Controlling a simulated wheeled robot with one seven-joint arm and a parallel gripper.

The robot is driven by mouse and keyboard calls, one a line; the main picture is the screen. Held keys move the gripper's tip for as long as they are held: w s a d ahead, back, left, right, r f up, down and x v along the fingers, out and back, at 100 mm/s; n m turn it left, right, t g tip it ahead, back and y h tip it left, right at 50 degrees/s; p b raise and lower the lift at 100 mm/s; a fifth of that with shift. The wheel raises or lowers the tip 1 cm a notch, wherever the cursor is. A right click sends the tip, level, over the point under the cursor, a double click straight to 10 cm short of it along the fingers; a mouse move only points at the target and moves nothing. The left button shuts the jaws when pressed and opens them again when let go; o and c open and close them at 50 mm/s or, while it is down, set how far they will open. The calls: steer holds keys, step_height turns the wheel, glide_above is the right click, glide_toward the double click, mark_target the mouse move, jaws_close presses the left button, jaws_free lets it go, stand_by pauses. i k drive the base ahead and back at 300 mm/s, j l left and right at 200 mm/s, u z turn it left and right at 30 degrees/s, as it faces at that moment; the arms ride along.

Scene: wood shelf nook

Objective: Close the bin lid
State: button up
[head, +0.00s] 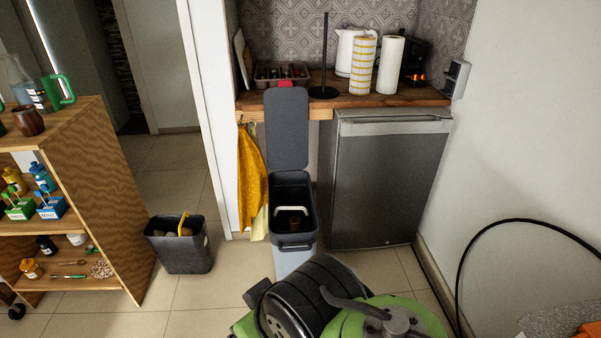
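The bin (293,260) stands on the tiled floor in front of the counter, a tall narrow container with a dark rim and a pale lower body. Its dark grey lid (287,135) is open and stands nearly upright at the back of the bin, reaching above the counter edge. The bin's mouth is uncovered, and a white curved thing and a brown thing show inside. My green and black arm fills the bottom middle of the head view, in front of the bin, and hides part of the floor there. My gripper's fingers do not show.
A dark fridge (385,185) stands right of the bin under the wooden counter (350,98). Yellow cloths (250,180) hang at the left. A small dark bucket (178,252) and a wooden shelf (120,190) stand further left. A black cable (462,265) arcs at the right.

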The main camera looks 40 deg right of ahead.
mark_target(287, 106)
steer(key=z, duration=1.25)
steer(key=i+j+z, duration=0.2)
steer(key=i+j, duration=0.15)
steer(key=j, duration=0.3)
steer(key=i+j, duration=0.15)
steer(key=j, duration=0.2)
steer(key=i+j+z, duration=0.15)
steer(key=j, duration=0.2)
steer(key=i+j+z, duration=0.1)
steer(key=j, duration=0.25)
